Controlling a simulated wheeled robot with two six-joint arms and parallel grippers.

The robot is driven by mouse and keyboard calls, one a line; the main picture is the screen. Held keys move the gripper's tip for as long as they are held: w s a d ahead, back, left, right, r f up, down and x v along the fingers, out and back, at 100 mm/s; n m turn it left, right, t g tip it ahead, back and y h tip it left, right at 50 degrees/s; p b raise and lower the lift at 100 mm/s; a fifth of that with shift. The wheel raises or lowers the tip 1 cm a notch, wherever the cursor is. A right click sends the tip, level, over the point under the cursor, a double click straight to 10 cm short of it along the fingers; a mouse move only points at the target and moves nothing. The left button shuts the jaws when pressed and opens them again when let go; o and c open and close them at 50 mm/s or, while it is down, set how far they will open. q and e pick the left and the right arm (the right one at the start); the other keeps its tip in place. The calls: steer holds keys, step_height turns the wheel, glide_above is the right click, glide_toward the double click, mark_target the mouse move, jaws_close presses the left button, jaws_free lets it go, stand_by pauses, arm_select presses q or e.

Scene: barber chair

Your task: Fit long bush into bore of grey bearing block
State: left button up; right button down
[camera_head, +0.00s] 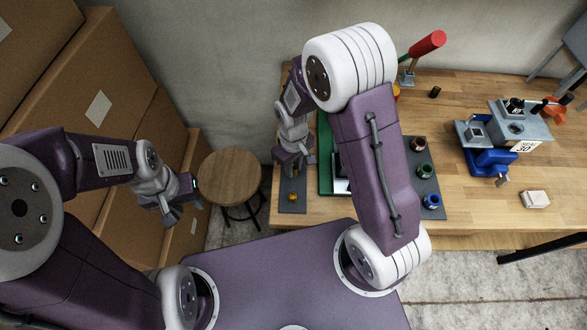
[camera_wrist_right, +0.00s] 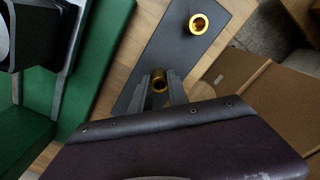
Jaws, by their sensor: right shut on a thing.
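My right gripper (camera_wrist_right: 160,88) is shut on a gold bush (camera_wrist_right: 159,80), seen end-on between the fingers in the right wrist view. In the head view this gripper (camera_head: 292,172) is over the dark mat at the table's left end. A second gold bush (camera_wrist_right: 199,24) stands on that mat; it also shows in the head view (camera_head: 292,196). Which bush is longer I cannot tell. A grey block with a round bore (camera_head: 535,122) and a white label stands at the right, by a blue vise (camera_head: 488,162). My left gripper (camera_head: 182,200) looks open and empty, off the table.
A dark mat (camera_head: 297,203) lies by the table's left edge, beside a green tray (camera_head: 324,180). Red, green and blue-ringed parts (camera_head: 425,171) stand on another mat. A white block (camera_head: 535,199) lies at the right. A stool (camera_head: 230,176) and cardboard boxes (camera_head: 95,85) stand left.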

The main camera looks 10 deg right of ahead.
step_height(320, 180, up, 4)
steer(key=shift+s+d+r, duration=0.1)
steer(key=shift+d+r, duration=0.05)
steer(key=shift+r, duration=0.1)
steer(key=s+d+r, duration=0.6)
steer(key=s+d, duration=0.1)
steer(key=s, duration=0.2)
steer(key=shift+r, duration=0.25)
